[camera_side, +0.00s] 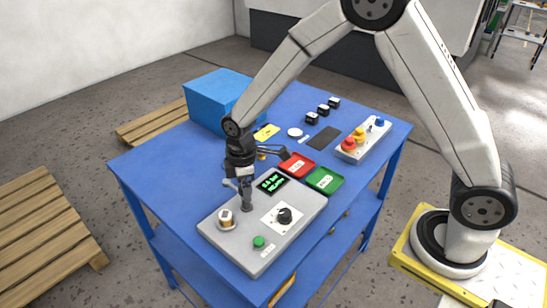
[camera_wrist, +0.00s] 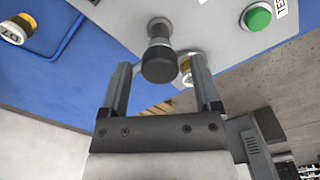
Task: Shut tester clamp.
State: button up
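The grey tester (camera_side: 285,225) sits on the blue table, with a lit green-text screen, a black knob and a green button. A valve (camera_side: 227,217) with a brass-coloured body sits on a round seat at its left end; part of it shows behind the clamp handle in the wrist view (camera_wrist: 187,70). The clamp's dark handle (camera_side: 246,204) stands beside this valve. My gripper (camera_side: 243,180) is just above the handle, pointing down. In the wrist view my gripper (camera_wrist: 161,62) is open, with the round handle end (camera_wrist: 158,66) between its fingers, a gap showing each side.
The red tray (camera_side: 297,166) and green tray (camera_side: 324,180) lie behind the tester. A blue box (camera_side: 218,100) stands at the back left. A button box (camera_side: 363,138) is at the right. Another valve, marked 07 (camera_wrist: 15,28), shows on the blue table.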

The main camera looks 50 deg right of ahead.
grip_shut()
jog(key=shift+n, duration=0.4)
jog(key=n, duration=0.8)
jog(key=shift+n, duration=0.3)
jog(key=n, duration=0.4)
jog(key=shift+n, duration=0.3)
jog(key=n, duration=0.4)
